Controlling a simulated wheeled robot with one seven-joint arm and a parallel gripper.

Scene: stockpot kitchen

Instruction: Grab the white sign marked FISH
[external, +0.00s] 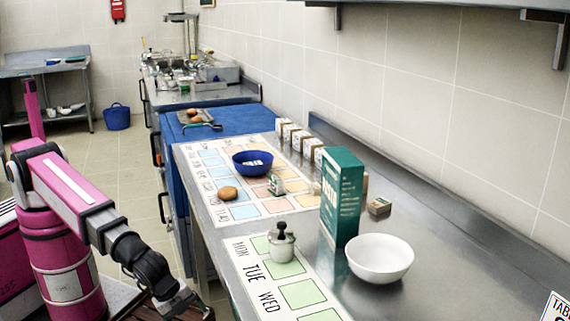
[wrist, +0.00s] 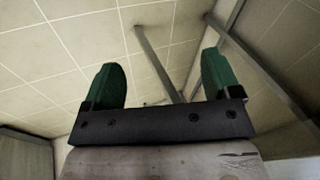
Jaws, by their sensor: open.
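I cannot make out a white sign marked FISH in either view. A white sign (external: 557,308) at the bottom right corner of the external view is cut off by the frame; its visible letters look like "TAB". My gripper (wrist: 162,85) shows two green fingers, wide apart with nothing between them, in the wrist view. That view faces tiled wall and steel bars, with no counter objects. In the external view my arm reaches down to the bottom edge, left of the counter, and the fingers cannot be made out there.
The steel counter (external: 437,262) holds a white bowl (external: 380,262), a green box (external: 342,195), a small metal pot (external: 281,246), a blue bowl (external: 252,166), a bun (external: 228,193) and printed mats. Several small boxes (external: 299,139) line the wall side.

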